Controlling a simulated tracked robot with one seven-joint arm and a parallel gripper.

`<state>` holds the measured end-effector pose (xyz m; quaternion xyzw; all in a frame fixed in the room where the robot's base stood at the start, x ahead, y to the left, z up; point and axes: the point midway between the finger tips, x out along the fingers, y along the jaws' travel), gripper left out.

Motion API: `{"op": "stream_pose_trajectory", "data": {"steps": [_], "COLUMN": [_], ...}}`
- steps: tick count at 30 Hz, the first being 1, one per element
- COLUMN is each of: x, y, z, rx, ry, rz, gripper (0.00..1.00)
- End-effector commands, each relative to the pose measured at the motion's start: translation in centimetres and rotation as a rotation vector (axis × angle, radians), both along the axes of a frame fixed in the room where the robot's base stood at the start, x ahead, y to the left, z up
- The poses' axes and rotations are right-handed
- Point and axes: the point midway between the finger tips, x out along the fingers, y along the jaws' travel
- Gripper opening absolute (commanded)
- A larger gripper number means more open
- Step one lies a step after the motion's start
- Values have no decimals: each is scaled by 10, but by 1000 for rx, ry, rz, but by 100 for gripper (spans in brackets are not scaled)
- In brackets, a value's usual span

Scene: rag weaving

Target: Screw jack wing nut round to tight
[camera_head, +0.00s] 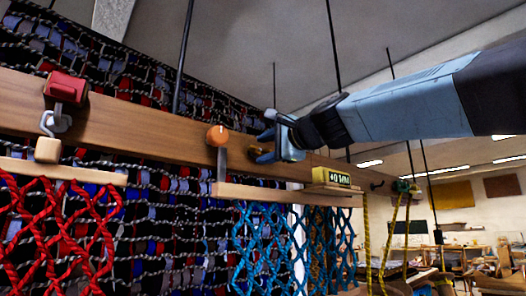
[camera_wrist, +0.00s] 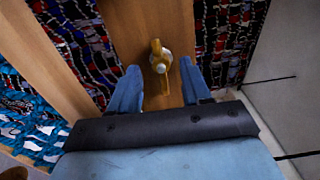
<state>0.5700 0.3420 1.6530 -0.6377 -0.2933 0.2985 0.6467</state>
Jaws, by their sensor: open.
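The brass wing nut (camera_wrist: 160,57) sits on the wooden beam (camera_wrist: 105,40) in the wrist view, with its wings roughly upright in the picture and a pale round end at its middle. My gripper (camera_wrist: 160,68) is open, with one blue finger on each side of the nut. I see gaps between the fingers and the nut. In the head view my gripper (camera_head: 264,138) is at the front of the beam (camera_head: 140,120), right of the orange knob, and largely hides the nut. A yellow readout (camera_head: 332,178) shows "+0 MM".
An orange knob (camera_head: 217,136) on a metal lever stands close left of my gripper. A red clamp (camera_head: 66,88) with a hook is farther left. A wooden bar (camera_head: 290,195) with blue netting hangs below. Dark rods hang from above, and woven rag netting lies behind the beam.

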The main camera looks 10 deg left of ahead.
Motion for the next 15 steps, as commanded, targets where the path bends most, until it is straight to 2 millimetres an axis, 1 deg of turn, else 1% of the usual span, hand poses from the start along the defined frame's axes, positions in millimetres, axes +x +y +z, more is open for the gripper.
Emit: {"op": "stream_pose_trajectory", "data": {"steps": [1,15], "x": [-7,-60], "y": [-7,-70], "z": [1,-1], "rx": [2,1], "ry": [-1,0], "rz": [0,0], "gripper": [48,48]}}
